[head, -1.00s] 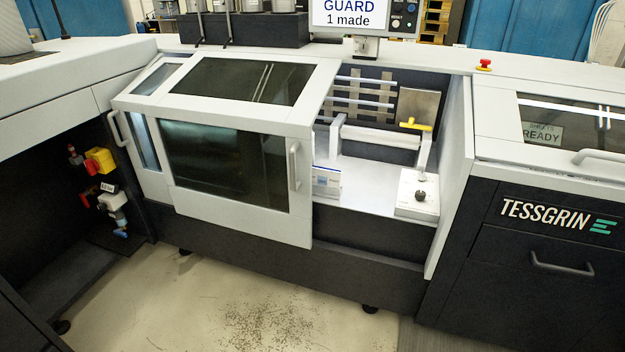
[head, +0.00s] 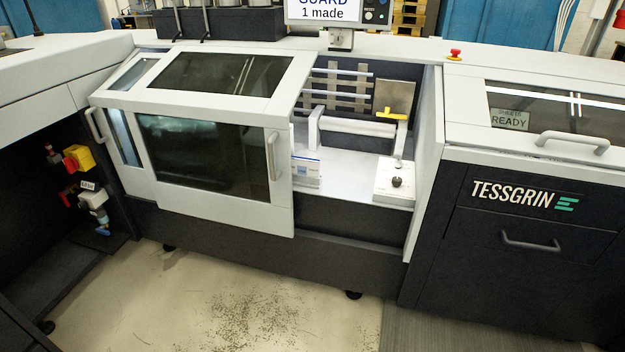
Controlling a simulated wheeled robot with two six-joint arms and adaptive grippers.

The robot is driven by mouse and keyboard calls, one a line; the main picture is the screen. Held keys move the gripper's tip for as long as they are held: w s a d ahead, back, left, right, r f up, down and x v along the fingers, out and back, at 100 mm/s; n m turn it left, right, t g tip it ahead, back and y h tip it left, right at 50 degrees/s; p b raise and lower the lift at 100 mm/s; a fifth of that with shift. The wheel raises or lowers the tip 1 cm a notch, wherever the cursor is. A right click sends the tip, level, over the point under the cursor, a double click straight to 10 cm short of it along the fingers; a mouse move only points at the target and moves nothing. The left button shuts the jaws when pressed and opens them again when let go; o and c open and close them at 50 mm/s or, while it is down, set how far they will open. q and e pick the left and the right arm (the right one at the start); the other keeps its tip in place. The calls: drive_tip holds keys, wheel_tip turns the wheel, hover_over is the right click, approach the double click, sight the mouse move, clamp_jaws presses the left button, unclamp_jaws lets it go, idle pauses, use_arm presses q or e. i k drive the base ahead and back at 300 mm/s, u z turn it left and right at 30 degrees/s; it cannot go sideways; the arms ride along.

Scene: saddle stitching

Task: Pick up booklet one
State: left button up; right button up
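A small white and blue item (head: 306,172) stands in the machine's open bay, just right of the sliding guard (head: 205,162). It may be a booklet or a stack, but it is too small to tell. Part of it is hidden behind the guard's edge. No other booklet can be made out. A screen (head: 325,10) above the bay reads "1 made", with its top line cut off. Neither of my grippers is in view.
The bay holds a white roller (head: 358,127), a yellow handle (head: 393,115) and a white block with a black knob (head: 397,182). A closed cover (head: 550,110) with a "READY" sign and a handle is at right. Open floor (head: 250,300) lies in front.

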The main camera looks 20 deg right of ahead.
sight(305, 166)
drive_tip(key=u, duration=1.65)
drive_tip(key=k, duration=0.1)
drive_tip(key=z, duration=3.25)
drive_tip(key=i, duration=0.85)
drive_tip(key=z, duration=0.35)
drive_tip(key=i, duration=1.1)
drive_tip(key=u, duration=0.45)
